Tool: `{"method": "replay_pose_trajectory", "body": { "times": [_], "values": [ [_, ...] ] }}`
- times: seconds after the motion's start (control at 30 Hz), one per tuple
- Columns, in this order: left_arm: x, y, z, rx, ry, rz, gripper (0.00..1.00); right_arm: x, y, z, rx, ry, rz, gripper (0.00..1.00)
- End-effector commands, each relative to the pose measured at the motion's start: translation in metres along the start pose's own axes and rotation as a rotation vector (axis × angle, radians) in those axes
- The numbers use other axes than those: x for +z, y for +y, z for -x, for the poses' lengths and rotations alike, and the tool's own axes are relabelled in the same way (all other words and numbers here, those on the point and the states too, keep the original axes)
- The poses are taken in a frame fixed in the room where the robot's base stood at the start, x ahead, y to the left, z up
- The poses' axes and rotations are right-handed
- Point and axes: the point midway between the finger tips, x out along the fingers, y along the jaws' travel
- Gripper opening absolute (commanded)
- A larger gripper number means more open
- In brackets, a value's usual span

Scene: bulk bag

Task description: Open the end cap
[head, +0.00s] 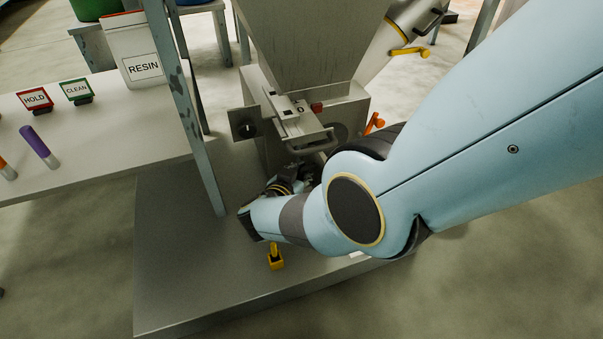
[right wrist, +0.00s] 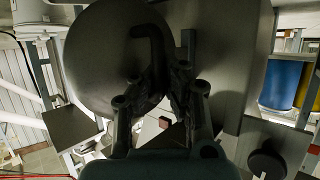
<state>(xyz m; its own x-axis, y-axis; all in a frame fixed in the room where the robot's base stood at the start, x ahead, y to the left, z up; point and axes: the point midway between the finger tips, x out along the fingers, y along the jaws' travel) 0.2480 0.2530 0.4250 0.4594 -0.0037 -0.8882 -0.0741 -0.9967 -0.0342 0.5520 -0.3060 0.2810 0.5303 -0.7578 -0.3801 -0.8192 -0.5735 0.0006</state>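The end cap (right wrist: 95,62) is a large dark round plate at the upper left of the right wrist view. A dark bent handle (right wrist: 152,38) stands in front of it. My right gripper (right wrist: 168,78) has its fingertips close together at the handle's lower end and appears shut on it. In the head view my right gripper (head: 312,172) is low at the machine's front, mostly hidden by my own wrist and arm, which also hide the cap. My left gripper is not in view.
A grey hopper (head: 310,45) stands above the machine. A slide plate (head: 295,118) and an orange lever (head: 374,123) are near my right arm. A yellow part (head: 276,259) is below my wrist. A bench (head: 100,133) at left holds a RESIN container (head: 137,52).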

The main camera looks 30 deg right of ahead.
Motion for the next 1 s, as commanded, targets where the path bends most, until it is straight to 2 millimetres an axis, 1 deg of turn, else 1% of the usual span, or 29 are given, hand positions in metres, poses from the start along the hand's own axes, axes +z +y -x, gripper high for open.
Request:
{"method": "replay_pose_trajectory", "body": {
  "times": [0.03,0.37,0.4,0.6,0.63,1.0],
  "values": [
    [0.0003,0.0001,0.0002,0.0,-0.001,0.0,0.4,0.0088,0.0029,0.0061,0.004,-0.014,0.009,0.0],
    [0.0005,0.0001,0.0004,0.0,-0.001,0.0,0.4,0.0093,0.0026,0.0065,0.003,-0.016,0.008,0.0],
    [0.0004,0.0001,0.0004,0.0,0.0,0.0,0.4,0.0093,0.0027,0.0064,0.003,-0.016,0.008,0.06],
    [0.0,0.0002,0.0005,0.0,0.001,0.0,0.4,0.0064,0.0017,0.0043,0.002,-0.011,0.005,0.32],
    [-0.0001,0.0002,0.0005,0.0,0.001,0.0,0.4,0.006,0.0015,0.004,0.001,-0.011,0.004,0.34],
    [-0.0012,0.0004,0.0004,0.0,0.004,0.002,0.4,0.0032,0.0004,0.0023,0.0,-0.006,0.001,0.34]
  ]
}}
